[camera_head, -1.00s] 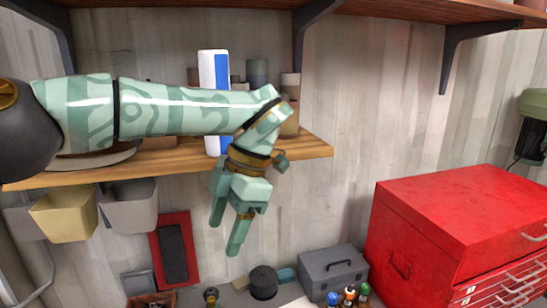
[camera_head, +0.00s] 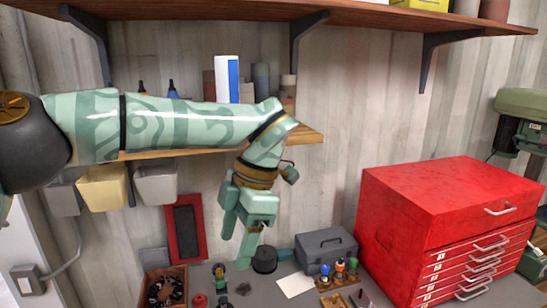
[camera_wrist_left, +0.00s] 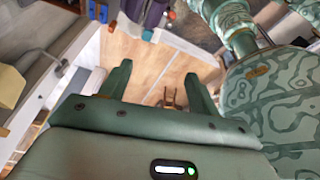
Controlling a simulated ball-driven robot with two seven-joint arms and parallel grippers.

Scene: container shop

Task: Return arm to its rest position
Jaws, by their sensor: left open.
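My left arm comes in from the left in the head view, in front of the wooden shelf (camera_head: 310,136). Its gripper (camera_head: 237,246) hangs below the shelf, fingers pointing down, apart and empty. In the left wrist view the two fingers of the left gripper (camera_wrist_left: 160,85) stand wide apart with nothing between them. Beyond them I see a brown floor and parts of my own patterned body at the right. My right gripper is not in the frames.
A red tool chest (camera_head: 430,215) stands at the right. A grey toolbox (camera_head: 326,249), a black round container (camera_head: 264,260) and a brown box (camera_head: 164,287) rest on the bench. Bins (camera_head: 103,188) hang under the shelf. A white and blue container (camera_head: 227,80) stands on the shelf.

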